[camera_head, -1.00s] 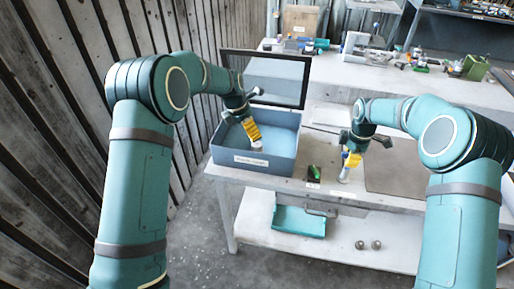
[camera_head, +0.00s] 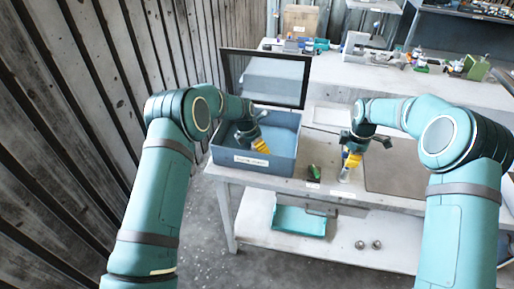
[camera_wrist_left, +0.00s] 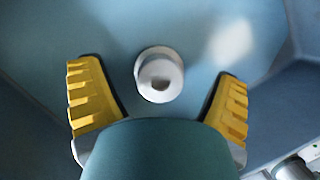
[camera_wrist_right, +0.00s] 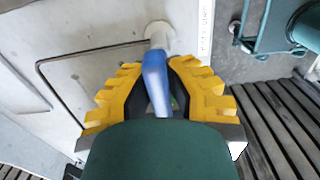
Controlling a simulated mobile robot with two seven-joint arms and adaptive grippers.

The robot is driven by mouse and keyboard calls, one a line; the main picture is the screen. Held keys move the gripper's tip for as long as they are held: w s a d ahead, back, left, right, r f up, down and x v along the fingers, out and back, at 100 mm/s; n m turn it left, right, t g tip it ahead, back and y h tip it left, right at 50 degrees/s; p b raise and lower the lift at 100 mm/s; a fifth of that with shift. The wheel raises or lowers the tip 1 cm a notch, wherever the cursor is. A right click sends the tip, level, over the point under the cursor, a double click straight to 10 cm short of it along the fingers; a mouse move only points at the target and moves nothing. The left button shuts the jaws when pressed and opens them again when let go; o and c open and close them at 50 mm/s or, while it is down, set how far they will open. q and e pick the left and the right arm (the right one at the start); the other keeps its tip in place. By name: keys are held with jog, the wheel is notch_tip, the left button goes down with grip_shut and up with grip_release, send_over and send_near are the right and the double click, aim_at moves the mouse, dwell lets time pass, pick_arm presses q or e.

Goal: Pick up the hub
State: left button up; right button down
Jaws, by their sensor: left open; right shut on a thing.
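The hub is probably the short pale grey cylinder with a dark hole in its end (camera_wrist_left: 159,75), standing on the blue floor of the box (camera_head: 254,163). In the left wrist view it lies ahead of and between the fingers of my left gripper (camera_wrist_left: 158,105), apart from both. This gripper (camera_head: 262,146) is open and empty, inside the box near its front right in the head view, where the hub is hidden. My right gripper (camera_head: 350,160) is shut on a blue rod-like thing (camera_wrist_right: 156,82) with a pale round end, near the table's front edge.
The box's framed lid (camera_head: 264,77) stands open behind it. A small dark green thing (camera_head: 314,172) lies between the box and my right gripper. A brown-grey mat (camera_head: 395,168) is on the right. A teal tray (camera_head: 300,221) and two balls are on the lower shelf.

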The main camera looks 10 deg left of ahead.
pick_arm(q)
jog(key=shift+w+f, duration=0.1)
jog(key=shift+f, duration=0.3)
jog(key=c, duration=1.4)
jog(key=shift+c, duration=0.7)
grip_shut()
pick_arm(e)
jog(key=shift+s, duration=0.1)
pick_arm(q)
jog(key=shift+f, duration=0.1)
jog(key=shift+d, duration=0.1)
